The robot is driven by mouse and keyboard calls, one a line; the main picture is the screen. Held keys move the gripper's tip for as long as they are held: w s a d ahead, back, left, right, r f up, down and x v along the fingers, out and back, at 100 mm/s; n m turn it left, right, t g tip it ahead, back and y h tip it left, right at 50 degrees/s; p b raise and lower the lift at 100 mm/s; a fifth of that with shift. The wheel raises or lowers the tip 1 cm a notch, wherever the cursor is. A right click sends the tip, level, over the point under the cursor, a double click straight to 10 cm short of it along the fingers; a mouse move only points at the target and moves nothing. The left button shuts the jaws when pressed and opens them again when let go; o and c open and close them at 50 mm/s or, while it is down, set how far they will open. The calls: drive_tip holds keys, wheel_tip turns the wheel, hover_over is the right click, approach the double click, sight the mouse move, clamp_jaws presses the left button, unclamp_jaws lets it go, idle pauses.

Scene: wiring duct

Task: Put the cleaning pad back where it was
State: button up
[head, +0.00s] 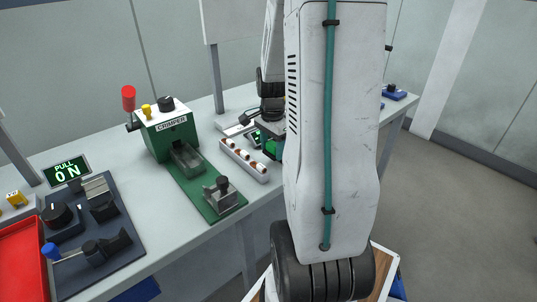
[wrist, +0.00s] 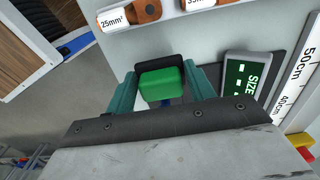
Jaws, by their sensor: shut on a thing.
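The cleaning pad (wrist: 161,84) is a bright green block with a black part along its far side. In the wrist view it sits between the two teal fingers of my gripper (wrist: 163,88), which is shut on it. The pad is over the grey bench top, close to the SIZE display (wrist: 246,80). In the head view my arm hides most of the gripper; a bit of green shows beside it. I cannot tell whether the pad touches the bench.
A white lug holder (head: 243,160) with several brown-topped pieces stands close by. The green CRIMPER (head: 168,133) is left of it. A white ruler strip (wrist: 301,77) lies beyond the display. A red tray (head: 22,262) and a pull-test rig (head: 90,238) are at the left. The bench edge is close.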

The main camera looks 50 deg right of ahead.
sight(269, 154)
drive_tip(key=shift+w+d, duration=0.1)
drive_tip(key=shift+w, duration=0.2)
drive_tip(key=shift+w+f, duration=0.2)
drive_tip(key=shift+f, duration=0.75)
drive_tip(key=shift+w+f, duration=0.15)
drive_tip(key=shift+f, duration=0.75)
drive_tip(key=shift+f, duration=0.15)
drive_tip(key=o, duration=0.9)
drive_tip(key=shift+o, duration=0.2)
drive_tip(key=shift+d, duration=0.1)
